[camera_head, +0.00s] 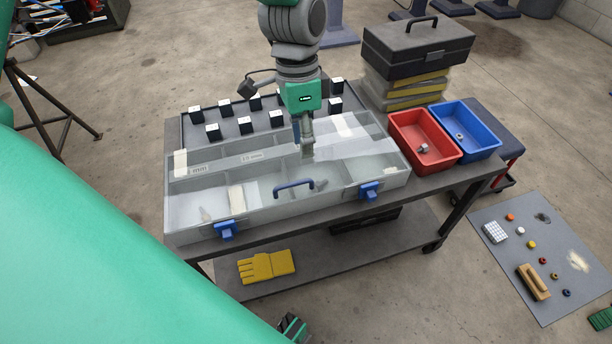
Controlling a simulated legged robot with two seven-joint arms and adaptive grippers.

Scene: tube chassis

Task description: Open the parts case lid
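The parts case (270,207) is a wide grey case with several compartments on the cart's top. Its clear lid (215,166) appears to lie down over the compartments, with pale labels showing. A blue handle (293,186) is at the middle of the front, between a left blue latch (226,231) and a right blue latch (369,191). I cannot tell whether the latches are fastened. My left gripper (307,152) points down over the middle of the lid, behind the handle. Its fingers look narrow from here; their gap and any contact are unclear. My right gripper is not identifiable.
Behind the case is a tray with several black-and-white blocks (212,131). A red bin (424,142), a blue bin (466,130) and a black toolbox (418,47) stand to the right. A yellow glove (267,266) lies on the lower shelf. My green arm link fills the lower left.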

